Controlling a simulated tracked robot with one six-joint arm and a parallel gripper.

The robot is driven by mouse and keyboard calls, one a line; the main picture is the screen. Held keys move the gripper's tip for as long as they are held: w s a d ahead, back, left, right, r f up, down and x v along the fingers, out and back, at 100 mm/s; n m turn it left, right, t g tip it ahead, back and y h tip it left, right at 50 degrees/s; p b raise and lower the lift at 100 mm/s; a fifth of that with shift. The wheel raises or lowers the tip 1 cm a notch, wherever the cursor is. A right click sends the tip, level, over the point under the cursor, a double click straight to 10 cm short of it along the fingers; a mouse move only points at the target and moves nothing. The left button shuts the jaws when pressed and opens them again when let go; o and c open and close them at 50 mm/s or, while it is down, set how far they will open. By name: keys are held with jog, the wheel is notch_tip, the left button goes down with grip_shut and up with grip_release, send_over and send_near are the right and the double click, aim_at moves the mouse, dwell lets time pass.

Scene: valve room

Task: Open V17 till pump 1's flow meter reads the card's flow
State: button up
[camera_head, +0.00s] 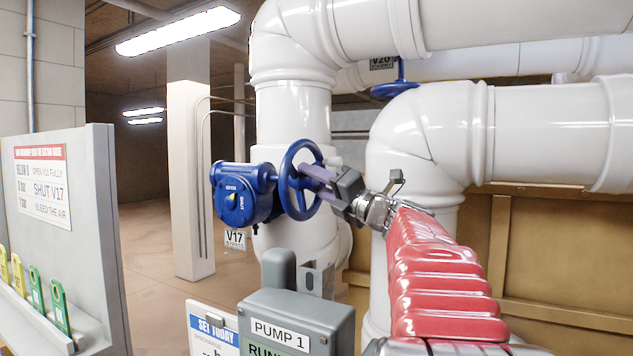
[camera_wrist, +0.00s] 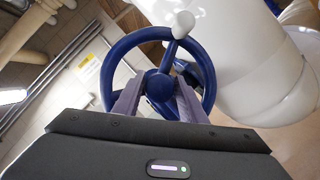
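The V17 valve has a blue handwheel (camera_head: 297,181) on a blue gearbox (camera_head: 236,195) with a small dial on its face; a V17 tag (camera_head: 235,239) hangs below. My gripper (camera_head: 312,174) is at the near side of the wheel. In the wrist view, its two fingers (camera_wrist: 158,98) stand apart on either side of the wheel's hub (camera_wrist: 161,88); I cannot tell whether they touch it. The wheel's white knob (camera_wrist: 184,20) is at the top. A "SET TODAY" card (camera_head: 212,327) is partly hidden at the bottom. I cannot make out a flow meter reading.
A grey board (camera_head: 100,220) with an instruction sign (camera_head: 42,186) and coloured tags is on the left. Large white pipes (camera_head: 440,135) fill the right. A blue V20 wheel (camera_head: 394,89) is higher up behind.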

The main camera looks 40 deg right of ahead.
jog(key=shift+d+f, duration=0.1)
grip_shut()
jog(key=shift+d, duration=0.25)
jog(key=shift+a, duration=0.15)
jog(key=shift+f, duration=0.1)
